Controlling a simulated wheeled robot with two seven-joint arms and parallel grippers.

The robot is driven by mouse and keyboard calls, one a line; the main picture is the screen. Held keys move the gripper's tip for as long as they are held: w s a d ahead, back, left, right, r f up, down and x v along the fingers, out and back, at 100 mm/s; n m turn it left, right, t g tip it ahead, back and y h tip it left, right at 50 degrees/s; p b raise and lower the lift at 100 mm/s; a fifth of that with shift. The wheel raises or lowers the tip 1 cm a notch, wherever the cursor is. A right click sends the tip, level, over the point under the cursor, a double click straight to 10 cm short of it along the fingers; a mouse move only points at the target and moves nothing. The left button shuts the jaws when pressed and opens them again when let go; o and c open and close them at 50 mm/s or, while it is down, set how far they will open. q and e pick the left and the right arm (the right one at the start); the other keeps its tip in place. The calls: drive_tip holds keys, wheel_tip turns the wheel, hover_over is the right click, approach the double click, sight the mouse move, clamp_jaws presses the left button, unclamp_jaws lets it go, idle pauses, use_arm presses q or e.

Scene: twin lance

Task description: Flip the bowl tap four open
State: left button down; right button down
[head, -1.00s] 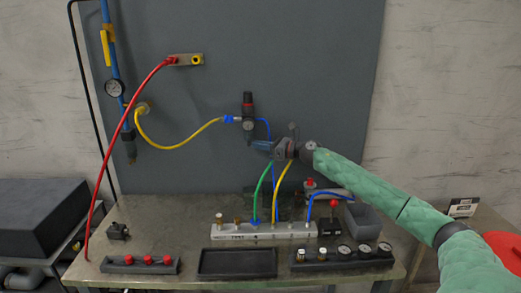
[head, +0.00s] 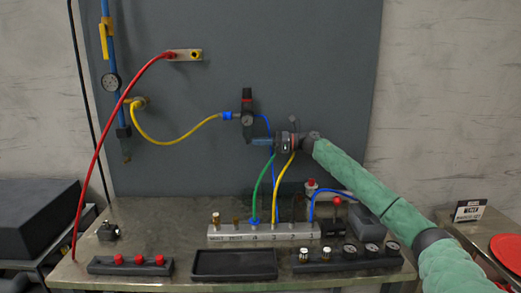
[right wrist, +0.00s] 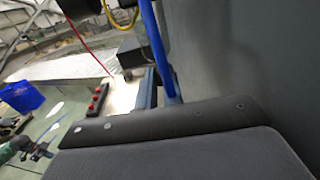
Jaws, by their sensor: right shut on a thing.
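The black filter-regulator (head: 247,105) hangs on the grey panel in the head view, with its bowl at the lower end. My right gripper (head: 256,141) comes in from the right, its blue fingers level with the bottom of the bowl. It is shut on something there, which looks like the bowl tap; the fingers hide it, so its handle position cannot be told. In the right wrist view, the dark gripper body fills the bottom and part of a blue finger (right wrist: 147,88) shows beyond it. My left gripper is not in view.
A blue hose (right wrist: 154,45) passes close to the fingers in the right wrist view. Green (head: 262,185) and yellow (head: 282,190) hoses run from near my wrist down to the grey manifold (head: 225,237). A black tray (head: 235,275) and gauges stand in front.

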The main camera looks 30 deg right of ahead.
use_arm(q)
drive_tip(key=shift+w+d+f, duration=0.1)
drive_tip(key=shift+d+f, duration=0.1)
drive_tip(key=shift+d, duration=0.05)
use_arm(e)
drive_tip(key=c, duration=1.5)
unclamp_jaws()
drive_tip(key=shift+c, duration=0.2)
